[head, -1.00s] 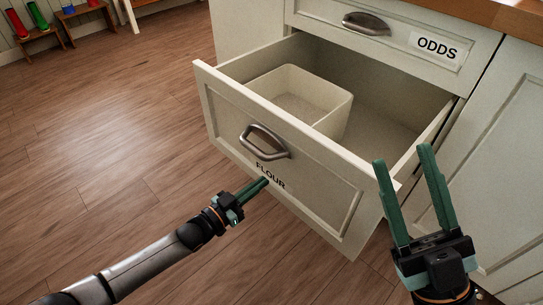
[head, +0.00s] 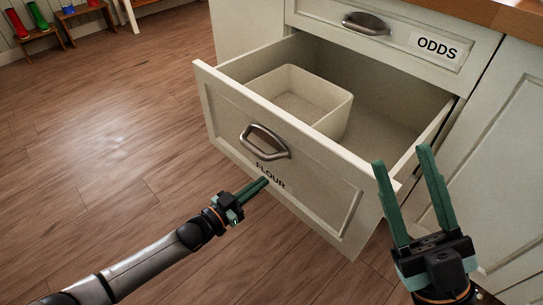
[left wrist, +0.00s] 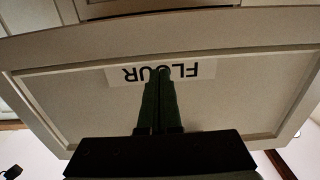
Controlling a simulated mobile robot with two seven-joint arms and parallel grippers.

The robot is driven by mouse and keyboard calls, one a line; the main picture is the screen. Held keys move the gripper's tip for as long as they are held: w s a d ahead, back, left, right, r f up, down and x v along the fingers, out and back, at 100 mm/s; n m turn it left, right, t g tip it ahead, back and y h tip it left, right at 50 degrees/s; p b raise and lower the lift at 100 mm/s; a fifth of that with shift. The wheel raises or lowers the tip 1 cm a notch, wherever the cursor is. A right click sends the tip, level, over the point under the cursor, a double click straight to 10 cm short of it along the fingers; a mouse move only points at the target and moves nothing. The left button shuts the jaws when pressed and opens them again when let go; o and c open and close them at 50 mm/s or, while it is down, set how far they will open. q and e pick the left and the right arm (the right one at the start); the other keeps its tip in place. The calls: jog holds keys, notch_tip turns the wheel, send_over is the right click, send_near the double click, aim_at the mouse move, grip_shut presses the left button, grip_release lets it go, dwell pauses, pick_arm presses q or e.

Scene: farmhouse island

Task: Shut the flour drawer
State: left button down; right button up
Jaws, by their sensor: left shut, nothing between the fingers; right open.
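The flour drawer (head: 225,113) is pulled well out of the cream cabinet, with a metal cup handle (head: 265,141) and a FLOUR label (head: 270,175) on its front. An open, empty-looking bin (head: 318,107) sits inside it. My left gripper (head: 266,182) is shut and empty, its fingertips at the drawer front by the label. In the left wrist view the fingers (left wrist: 159,75) overlap the upside-down label; I cannot tell whether they touch the front. My right gripper (head: 402,154) is open and empty at the drawer's right front corner.
The ODDS drawer (head: 395,47) above is closed, below a wooden countertop (head: 500,14). A closed cabinet door (head: 495,165) stands to the right. Small benches with coloured boots (head: 38,20) are at the far left. The wooden floor (head: 110,120) at left is clear.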

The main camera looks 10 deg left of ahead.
pick_arm(q)
jog(key=shift+w+d+b, duration=0.35)
jog(key=shift+w+d, duration=0.05)
jog(key=shift+w, duration=0.15)
pick_arm(e)
jog(key=shift+f, duration=0.3)
pick_arm(q)
jog(key=shift+w+d, duration=0.25)
